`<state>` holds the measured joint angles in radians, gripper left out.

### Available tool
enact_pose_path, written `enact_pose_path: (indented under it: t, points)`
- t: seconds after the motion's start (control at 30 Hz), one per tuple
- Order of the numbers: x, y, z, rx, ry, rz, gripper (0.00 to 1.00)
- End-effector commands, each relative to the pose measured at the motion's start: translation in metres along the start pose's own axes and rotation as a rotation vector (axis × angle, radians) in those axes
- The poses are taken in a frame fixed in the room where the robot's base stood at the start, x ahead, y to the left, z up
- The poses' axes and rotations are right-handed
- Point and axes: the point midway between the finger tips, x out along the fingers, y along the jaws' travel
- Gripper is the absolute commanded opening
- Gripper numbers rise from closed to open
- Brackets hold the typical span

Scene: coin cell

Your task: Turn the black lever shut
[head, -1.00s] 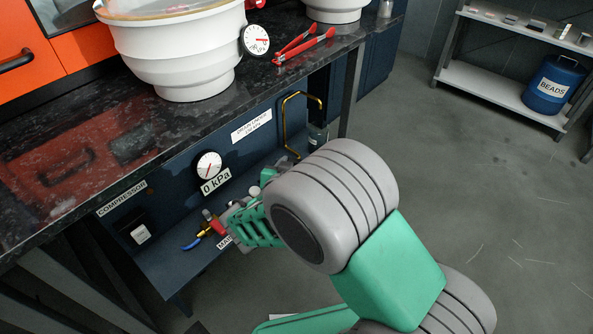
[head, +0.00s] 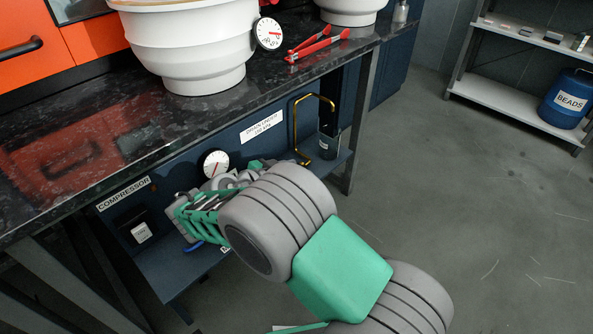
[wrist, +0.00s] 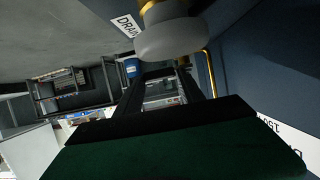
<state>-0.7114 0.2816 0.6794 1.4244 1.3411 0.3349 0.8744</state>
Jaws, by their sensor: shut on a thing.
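My gripper (head: 183,216) is under the dark bench, at the blue panel below the gauge (head: 214,163). In the wrist view its dark fingers (wrist: 165,92) point ahead, below a round pale cap on a brass fitting. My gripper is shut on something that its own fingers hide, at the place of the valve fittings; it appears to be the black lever. I cannot see the lever's angle. A blue handle (head: 194,246) shows just below the gripper.
A COMPRESSOR label (head: 124,194) and a box with a white switch (head: 141,232) are to the left. The floor at right is clear.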

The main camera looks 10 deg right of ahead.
Motion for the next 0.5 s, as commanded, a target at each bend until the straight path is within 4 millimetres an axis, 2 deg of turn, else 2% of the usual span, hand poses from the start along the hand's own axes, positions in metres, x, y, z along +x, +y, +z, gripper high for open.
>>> enact_pose_path:
  t: [0.27, 0.3, 0.5]
  points:
    - [0.0007, -0.0002, 0.0036, -0.005, -0.005, -0.001, 0.05]
    - [0.0007, -0.0001, 0.0036, -0.005, -0.005, -0.001, 0.49]
    - [0.0001, -0.0002, 0.0023, -0.003, -0.003, -0.002, 0.65]
